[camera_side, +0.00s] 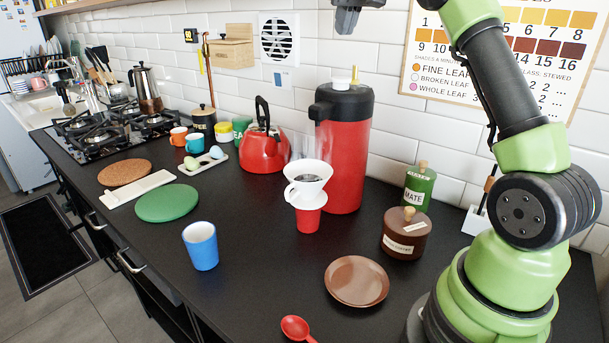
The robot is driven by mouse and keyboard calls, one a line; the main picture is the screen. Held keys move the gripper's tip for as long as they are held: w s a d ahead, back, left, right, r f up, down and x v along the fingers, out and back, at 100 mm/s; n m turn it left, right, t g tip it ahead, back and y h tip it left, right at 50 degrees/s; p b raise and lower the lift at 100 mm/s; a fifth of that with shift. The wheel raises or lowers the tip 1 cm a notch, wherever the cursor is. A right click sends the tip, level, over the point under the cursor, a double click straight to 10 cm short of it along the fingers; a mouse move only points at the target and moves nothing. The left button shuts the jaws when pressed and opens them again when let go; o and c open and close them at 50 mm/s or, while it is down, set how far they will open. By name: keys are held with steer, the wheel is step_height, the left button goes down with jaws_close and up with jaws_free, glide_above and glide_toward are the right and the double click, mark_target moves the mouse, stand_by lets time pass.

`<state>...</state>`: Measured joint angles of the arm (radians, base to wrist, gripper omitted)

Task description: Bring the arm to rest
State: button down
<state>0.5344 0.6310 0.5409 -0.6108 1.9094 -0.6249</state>
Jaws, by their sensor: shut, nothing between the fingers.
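My arm rises at the right, its green and black links running up out of the top of the picture. My gripper (346,22) shows only in part at the top edge, in front of the tiled wall and above the red urn. It is shut and holds nothing. It is high over the counter, apart from everything on it. The rest of the gripper and the wrist are cut off by the frame.
Below my gripper stand a tall red urn (343,150) and a white dripper (307,180) on a red cup (308,219). A red kettle (262,151), blue cup (201,246), brown plate (357,281), brown pot (405,236) and green tin (419,190) stand around. The front counter is partly clear.

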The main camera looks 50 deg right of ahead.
steer(key=s+a+r+n+t+y, duration=0.1)
steer(key=s+a, duration=0.2)
steer(key=a, duration=0.4)
steer(key=s+a+r+n+t+y, duration=0.1)
steer(key=s+a, duration=0.3)
steer(key=a, duration=0.3)
steer(key=s+a+f+y, duration=0.1)
steer(key=s+a+f, duration=0.4)
steer(key=s, duration=0.2)
steer(key=s+a+f+t+y, duration=0.1)
steer(key=s+a+f, duration=0.3)
steer(key=s, duration=0.3)
steer(key=shift+s+a+f, duration=0.15)
steer(key=shift+a+f, duration=0.25)
steer(key=shift+f, duration=0.15)
